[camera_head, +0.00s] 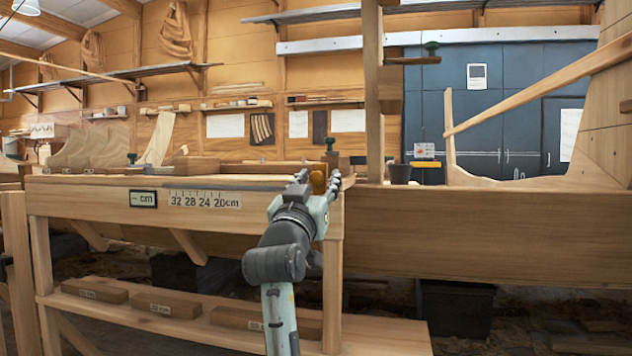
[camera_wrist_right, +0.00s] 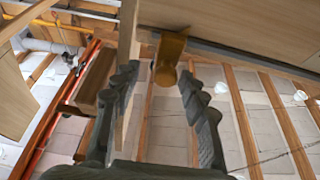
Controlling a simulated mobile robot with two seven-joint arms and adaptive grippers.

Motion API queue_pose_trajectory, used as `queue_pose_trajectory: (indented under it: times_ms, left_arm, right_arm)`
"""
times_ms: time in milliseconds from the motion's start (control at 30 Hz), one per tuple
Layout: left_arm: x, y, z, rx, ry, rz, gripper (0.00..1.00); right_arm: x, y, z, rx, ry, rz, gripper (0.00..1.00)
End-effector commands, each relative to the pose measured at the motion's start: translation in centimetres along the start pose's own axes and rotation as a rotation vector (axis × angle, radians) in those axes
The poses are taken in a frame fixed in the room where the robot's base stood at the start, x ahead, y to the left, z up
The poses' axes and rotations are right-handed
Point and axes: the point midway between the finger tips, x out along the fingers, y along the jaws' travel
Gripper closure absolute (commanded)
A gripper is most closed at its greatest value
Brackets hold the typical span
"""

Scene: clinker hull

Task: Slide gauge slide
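The brass-coloured slide knob (camera_head: 317,181) sits at the right end of the bench's front top edge. In the right wrist view the knob (camera_wrist_right: 168,62) hangs from a brass plate, between my finger tips. My right gripper (camera_head: 318,184) reaches up to it from below. Its fingers (camera_wrist_right: 158,80) are spread, with visible gaps on both sides of the knob. The gauge scale (camera_head: 204,198), marked 32, 28, 24 and 20 cm, is on the bench front left of my gripper. A small "cm" display (camera_head: 143,199) is left of the scale; its value is unreadable. My left gripper is not in view.
The wooden bench (camera_head: 100,205) has a lower shelf with several labelled blocks (camera_head: 166,304). A wooden post (camera_head: 373,90) rises behind, right of my gripper. A long hull plank (camera_head: 500,225) runs off to the right. A dark cup (camera_head: 399,173) stands right of the post.

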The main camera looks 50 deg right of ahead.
Motion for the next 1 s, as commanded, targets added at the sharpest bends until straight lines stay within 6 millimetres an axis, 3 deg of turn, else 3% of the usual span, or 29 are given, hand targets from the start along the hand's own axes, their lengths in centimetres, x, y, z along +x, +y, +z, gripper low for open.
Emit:
queue_pose_trajectory:
  times_ms: [267,700,1000]
  left_arm:
    - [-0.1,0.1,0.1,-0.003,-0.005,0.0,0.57]
    - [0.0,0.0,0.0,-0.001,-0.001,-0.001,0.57]
    - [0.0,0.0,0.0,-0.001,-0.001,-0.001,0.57]
  right_arm:
    - [-0.7,-0.1,0.0,0.002,0.0,-0.004,0.57]
    - [-7.0,-0.1,0.0,0.001,-0.001,-0.002,0.57]
    - [-7.5,0.0,0.0,0.0,0.0,0.0,0.57]
